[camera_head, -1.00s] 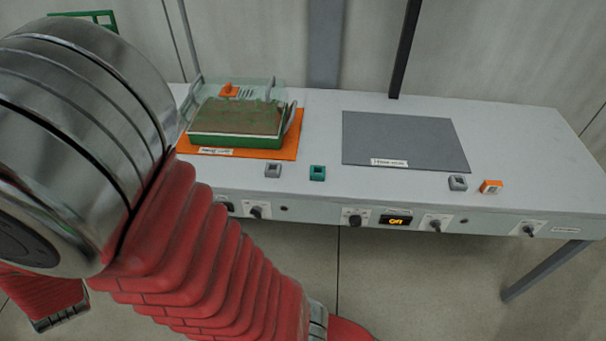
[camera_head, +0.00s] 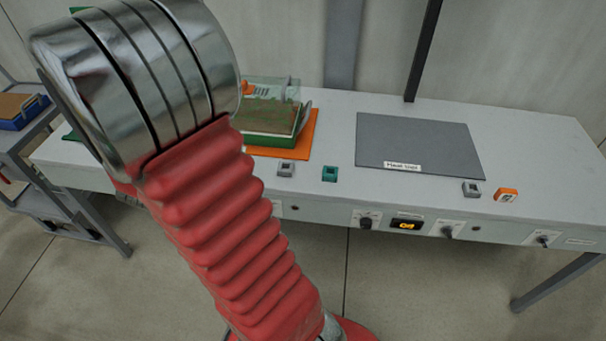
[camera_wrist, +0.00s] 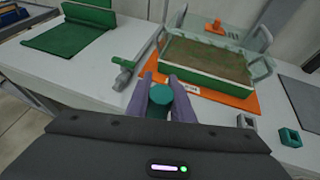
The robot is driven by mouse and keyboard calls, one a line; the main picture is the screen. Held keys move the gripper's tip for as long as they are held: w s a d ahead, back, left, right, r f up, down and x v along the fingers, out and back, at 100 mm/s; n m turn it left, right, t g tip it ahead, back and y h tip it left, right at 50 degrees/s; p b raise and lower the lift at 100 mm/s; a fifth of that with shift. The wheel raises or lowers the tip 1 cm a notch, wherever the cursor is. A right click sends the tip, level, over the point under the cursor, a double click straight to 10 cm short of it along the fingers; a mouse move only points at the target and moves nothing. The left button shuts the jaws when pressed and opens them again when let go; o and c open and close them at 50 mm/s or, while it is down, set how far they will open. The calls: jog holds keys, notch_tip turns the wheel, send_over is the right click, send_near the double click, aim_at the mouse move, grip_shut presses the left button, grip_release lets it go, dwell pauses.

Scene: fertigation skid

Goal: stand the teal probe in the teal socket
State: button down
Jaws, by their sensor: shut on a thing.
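My gripper (camera_wrist: 164,92) has two purple fingers shut on the teal probe (camera_wrist: 160,99), whose round teal top shows between them in the wrist view. The probe's lower part is hidden, and I cannot tell its tilt. The gripper is over the bench, just in front of the soil tray. The teal socket (camera_head: 330,174) is a small block with a square hole near the bench's front edge. It also shows at the right of the wrist view (camera_wrist: 290,137), apart from the probe. In the head view my arm hides the gripper and probe.
A soil tray (camera_wrist: 215,82) sits on an orange mat (camera_head: 304,147). A grey socket (camera_head: 286,169) is left of the teal one. Another grey socket (camera_head: 472,188) and an orange socket (camera_head: 506,195) stand farther right. A grey mat (camera_head: 420,140) is bare. A green-and-grey item (camera_wrist: 127,71) lies left of the tray.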

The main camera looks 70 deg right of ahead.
jog(key=s+d+m+g+h, duration=0.1)
jog(key=s+d+m+g, duration=0.2)
jog(key=s+d, duration=0.55)
jog(key=m+g+y, duration=0.2)
jog(key=m+g, duration=0.7)
jog(key=g, duration=0.1)
send_over(330, 178)
jog(key=s+d, duration=0.1)
jog(key=d, duration=0.4)
jog(key=shift+d+f, duration=0.15)
jog(key=shift+f, duration=0.1)
jog(key=shift+f, duration=2.85)
jog(key=shift+f, duration=0.1)
jog(key=shift+f, duration=2)
jog(key=shift+f, duration=0.1)
